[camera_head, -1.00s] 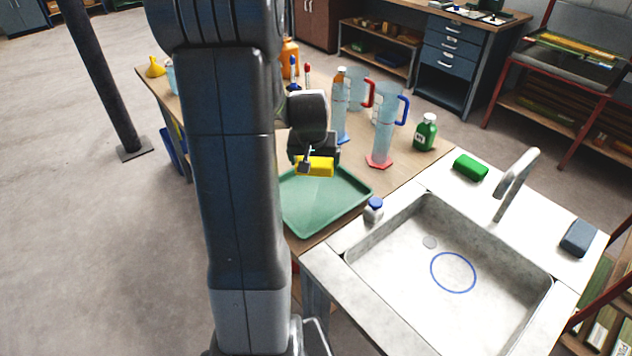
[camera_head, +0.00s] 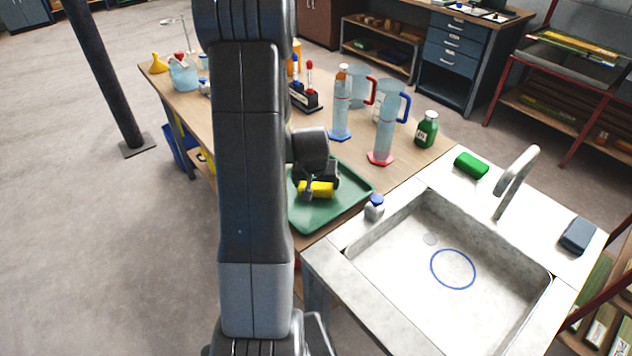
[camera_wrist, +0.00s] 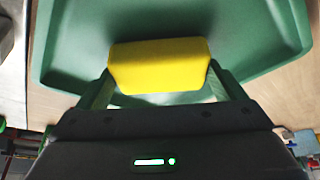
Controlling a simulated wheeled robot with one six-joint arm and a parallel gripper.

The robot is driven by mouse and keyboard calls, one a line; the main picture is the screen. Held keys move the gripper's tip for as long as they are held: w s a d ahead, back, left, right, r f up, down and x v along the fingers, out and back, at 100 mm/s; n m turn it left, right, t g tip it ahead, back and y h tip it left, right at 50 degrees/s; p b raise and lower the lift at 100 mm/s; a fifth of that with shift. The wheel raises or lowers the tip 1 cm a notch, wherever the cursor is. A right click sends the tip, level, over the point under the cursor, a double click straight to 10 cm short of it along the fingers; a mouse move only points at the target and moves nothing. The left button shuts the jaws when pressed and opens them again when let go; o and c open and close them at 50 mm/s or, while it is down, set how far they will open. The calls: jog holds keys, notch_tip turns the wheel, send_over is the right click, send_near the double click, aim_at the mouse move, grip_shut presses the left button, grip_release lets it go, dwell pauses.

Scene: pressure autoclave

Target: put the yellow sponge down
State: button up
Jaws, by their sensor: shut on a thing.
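The yellow sponge (camera_head: 316,189) is between the fingers of my gripper (camera_head: 318,186), low over the green tray (camera_head: 332,214). In the wrist view the sponge (camera_wrist: 160,65) lies crosswise between the two fingertips of my gripper (camera_wrist: 160,80), which is shut on it. The green tray (camera_wrist: 70,40) fills the background behind the sponge there. I cannot tell whether the sponge's underside touches the tray floor. My arm hides the tray's left side in the head view.
A white bottle with a blue cap (camera_head: 374,207) stands between the tray and the sink (camera_head: 400,290). Tall measuring cylinders (camera_head: 385,125) and a green bottle (camera_head: 427,130) stand behind the tray. A green sponge (camera_head: 471,165) lies by the tap (camera_head: 515,182).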

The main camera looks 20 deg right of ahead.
jog(key=shift+f, duration=0.15)
jog(key=o, duration=0.7)
jog(key=shift+s+r, duration=0.1)
jog(key=shift+r, duration=0.6)
jog(key=v, duration=1.1)
jog(key=shift+b, duration=0.3)
jog(key=x, duration=1.2)
jog(key=shift+a+f, duration=0.1)
jog(key=shift+f, duration=0.2)
jog(key=shift+s+r, duration=0.1)
jog(key=shift+r, duration=0.05)
